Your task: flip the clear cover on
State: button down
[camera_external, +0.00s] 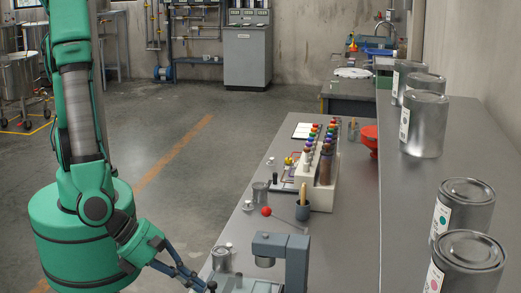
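I cannot make out a clear cover in this view. A grey-blue bench device (283,246) with an overhanging head stands at the bottom of the bench, and its lower part is cut off by the picture edge. My gripper (205,287) reaches in at the bottom edge, left of this device and just below a small metal can (221,260). Its fingertips are small and partly cut off, so I cannot tell whether they are open or hold anything.
The grey bench (340,240) carries a metal cup (261,194), a red ball-ended tool (266,211), a dark pot with a brush (303,208), a rack of colored bottles (322,180) and a red funnel (370,137). Paint cans (424,125) line the right ledge. The floor behind is open.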

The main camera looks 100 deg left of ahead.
jog(key=b, duration=0.2)
send_near(255, 292)
jog(key=w+d+f, duration=0.1)
jog(key=w, duration=0.1)
jog(key=w+f, duration=0.1)
jog(key=w, duration=0.2)
jog(key=w+d+f, duration=0.1)
jog(key=w, duration=0.2)
jog(key=shift+d+f, duration=0.2)
jog(key=shift+d, duration=0.1)
jog(key=shift+s, duration=0.1)
jog(key=shift+s+d, duration=0.3)
jog(key=shift+s, duration=0.5)
jog(key=shift+s+d, duration=0.25)
jog(key=shift+s, duration=0.85)
jog(key=p+v, duration=0.1)
jog(key=v, duration=0.9)
jog(key=shift+a, duration=0.1)
